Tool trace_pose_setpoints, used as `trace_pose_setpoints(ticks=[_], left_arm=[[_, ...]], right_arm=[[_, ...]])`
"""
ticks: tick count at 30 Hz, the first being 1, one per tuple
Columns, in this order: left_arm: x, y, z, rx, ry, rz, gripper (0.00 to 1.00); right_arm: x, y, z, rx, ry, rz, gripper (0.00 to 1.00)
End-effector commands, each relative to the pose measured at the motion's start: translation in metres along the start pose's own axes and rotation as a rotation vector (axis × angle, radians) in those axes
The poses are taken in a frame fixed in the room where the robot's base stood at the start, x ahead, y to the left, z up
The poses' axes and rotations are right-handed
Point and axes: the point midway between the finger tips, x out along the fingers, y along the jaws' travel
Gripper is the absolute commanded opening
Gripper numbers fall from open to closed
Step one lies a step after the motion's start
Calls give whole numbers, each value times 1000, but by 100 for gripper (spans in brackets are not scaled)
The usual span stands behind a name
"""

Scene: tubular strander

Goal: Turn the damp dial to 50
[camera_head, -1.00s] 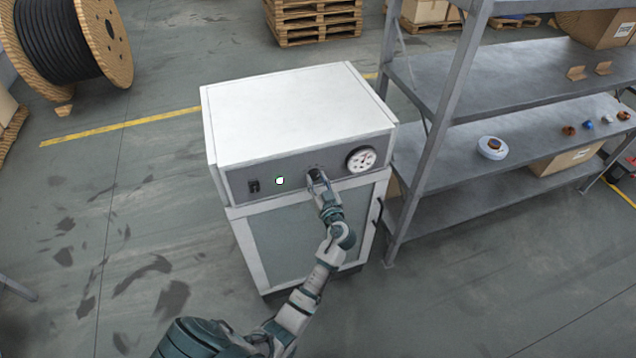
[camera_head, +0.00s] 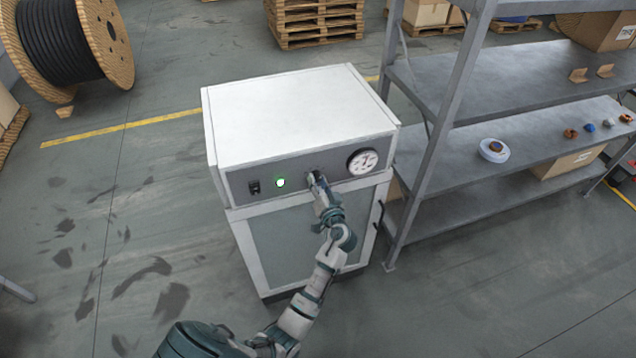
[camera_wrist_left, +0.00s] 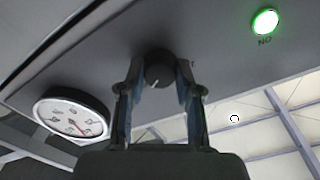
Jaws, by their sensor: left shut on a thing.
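The white cabinet (camera_head: 290,115) has a grey front panel with a dark round dial (camera_wrist_left: 155,70); a white pointer mark shows on the dial in the left wrist view. My left gripper (camera_head: 315,178) is at the panel, its fingers on both sides of the dial, and it also shows in the left wrist view (camera_wrist_left: 157,88). It is shut on the dial, which it mostly hides in the head view. The dial's scale is too small to read. My right gripper is not in view.
A round white gauge (camera_head: 362,161) is right of the dial. A lit green lamp (camera_head: 280,183) and a black switch (camera_head: 254,187) are to its left. A metal shelf (camera_head: 470,90) stands close on the right. Open floor lies left of the cabinet.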

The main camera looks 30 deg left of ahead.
Motion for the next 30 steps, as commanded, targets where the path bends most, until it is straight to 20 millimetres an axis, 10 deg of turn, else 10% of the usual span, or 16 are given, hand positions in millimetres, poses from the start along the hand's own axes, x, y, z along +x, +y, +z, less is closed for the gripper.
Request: trace_pose_setpoints(ticks=[9, 10, 13, 23, 30], left_arm=[[0, 0, -2, 2, 4, 1, 0], [0, 0, -2, 2, 4, 1, 37], [0, 0, -1, 2, 3, 1, 59], [-3, 0, 0, 2, 0, 1, 59], [-40, 2, 1, 2, -1, 4, 59]], right_arm=[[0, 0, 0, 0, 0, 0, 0], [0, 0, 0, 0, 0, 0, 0], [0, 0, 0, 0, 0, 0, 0], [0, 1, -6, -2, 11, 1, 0], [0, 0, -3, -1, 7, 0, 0]])
